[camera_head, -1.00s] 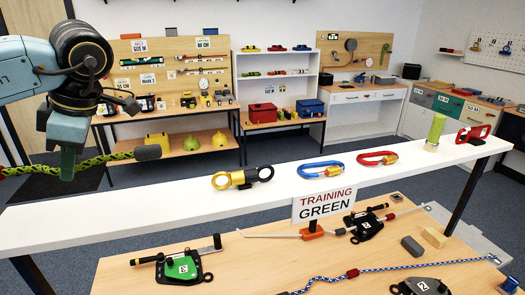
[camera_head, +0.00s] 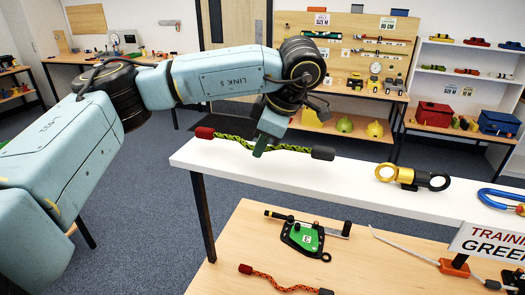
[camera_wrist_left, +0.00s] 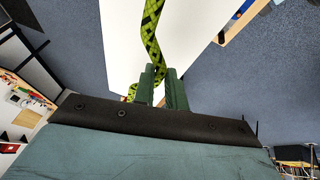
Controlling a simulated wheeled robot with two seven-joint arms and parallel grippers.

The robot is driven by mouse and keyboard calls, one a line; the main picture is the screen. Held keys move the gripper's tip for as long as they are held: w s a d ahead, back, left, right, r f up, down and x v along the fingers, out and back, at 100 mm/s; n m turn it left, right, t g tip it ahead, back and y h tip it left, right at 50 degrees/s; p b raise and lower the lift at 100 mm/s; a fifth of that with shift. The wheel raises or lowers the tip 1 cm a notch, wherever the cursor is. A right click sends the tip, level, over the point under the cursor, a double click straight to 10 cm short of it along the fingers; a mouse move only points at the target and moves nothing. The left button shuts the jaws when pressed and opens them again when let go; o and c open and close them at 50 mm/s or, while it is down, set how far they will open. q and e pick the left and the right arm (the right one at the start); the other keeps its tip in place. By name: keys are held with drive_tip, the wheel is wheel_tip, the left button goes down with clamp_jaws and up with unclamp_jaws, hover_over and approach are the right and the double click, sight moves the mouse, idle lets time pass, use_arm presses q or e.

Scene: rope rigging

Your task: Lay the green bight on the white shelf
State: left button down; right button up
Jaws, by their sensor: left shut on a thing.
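The green bight (camera_head: 291,148) is a green-and-black rope with a red left end and a dark grey right end. My left gripper (camera_head: 261,150) points down and is shut on it near its middle. The rope is over the left end of the white shelf (camera_head: 350,181), near its back edge. I cannot tell whether it touches the shelf. In the left wrist view, the green bight (camera_wrist_left: 150,35) runs between the fingers (camera_wrist_left: 162,88), with the white shelf (camera_wrist_left: 117,45) beyond. My right gripper is not in view.
A yellow-and-black shackle-like piece (camera_head: 412,177) lies on the shelf to the right, then a blue carabiner (camera_head: 500,198). The shelf between the rope and the yellow piece is clear. Below, a wooden bench holds a green device (camera_head: 302,237) and a red rope (camera_head: 285,282).

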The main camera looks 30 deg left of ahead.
sight(257, 166)
use_arm(q)
drive_tip(key=shift+f, duration=0.95)
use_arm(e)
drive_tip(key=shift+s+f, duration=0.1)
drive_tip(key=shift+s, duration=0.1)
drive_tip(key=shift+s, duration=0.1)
use_arm(q)
drive_tip(key=shift+f+b, duration=0.5)
drive_tip(key=shift+f, duration=0.1)
drive_tip(key=c, duration=1.5)
unclamp_jaws()
drive_tip(key=shift+o, duration=0.3)
drive_tip(key=shift+f, duration=0.15)
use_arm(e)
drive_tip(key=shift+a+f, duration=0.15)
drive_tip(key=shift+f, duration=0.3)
